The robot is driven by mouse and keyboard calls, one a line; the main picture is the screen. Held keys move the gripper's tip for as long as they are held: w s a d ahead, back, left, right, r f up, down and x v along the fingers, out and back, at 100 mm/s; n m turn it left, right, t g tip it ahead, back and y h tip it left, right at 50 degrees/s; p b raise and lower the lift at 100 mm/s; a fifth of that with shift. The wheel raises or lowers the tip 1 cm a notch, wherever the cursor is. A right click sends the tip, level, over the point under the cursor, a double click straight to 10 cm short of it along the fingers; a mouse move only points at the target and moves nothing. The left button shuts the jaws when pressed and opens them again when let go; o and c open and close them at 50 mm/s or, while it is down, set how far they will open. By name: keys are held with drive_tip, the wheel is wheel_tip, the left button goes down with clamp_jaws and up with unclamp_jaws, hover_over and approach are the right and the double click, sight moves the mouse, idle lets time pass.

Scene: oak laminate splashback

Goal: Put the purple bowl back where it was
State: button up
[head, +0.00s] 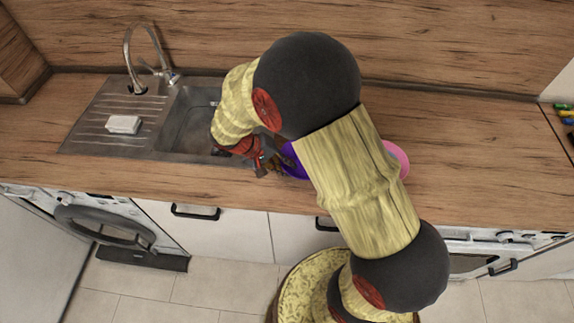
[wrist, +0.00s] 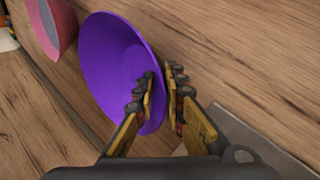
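The purple bowl (wrist: 112,62) fills the middle of the wrist view, its opening facing the camera. In the head view only a small part of the purple bowl (head: 293,160) shows, right of the sink; my arm hides the rest. My gripper (wrist: 161,76) is at the bowl's right rim in the wrist view. One finger is inside the bowl and the other outside, nearly closed with the rim between them. In the head view my gripper (head: 268,163) is beside the bowl's left edge. Whether the bowl rests on the counter is hard to tell.
A pink bowl (head: 398,157) stands on the wooden counter (head: 450,150) to the right, partly behind my arm; it also shows in the wrist view (wrist: 52,22). The sink (head: 188,125) with its tap (head: 140,60) and a white block (head: 123,124) is on the left.

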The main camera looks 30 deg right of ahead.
drive_tip(key=shift+o, duration=1)
drive_tip(key=shift+w+a+r, duration=0.1)
drive_tip(key=shift+a+r, duration=0.05)
drive_tip(key=shift+r, duration=0.3)
drive_tip(key=p+v, duration=0.3)
drive_tip(key=v, duration=0.8)
drive_tip(key=s+r+n+t+y, duration=0.2)
drive_tip(key=s+r+t+y, duration=0.5)
drive_tip(key=s+r, duration=1)
drive_tip(key=shift+a+r, duration=0.3)
drive_tip(key=shift+r, duration=0.35)
drive_tip(key=shift+f+b, duration=0.5)
drive_tip(key=shift+b, duration=0.15)
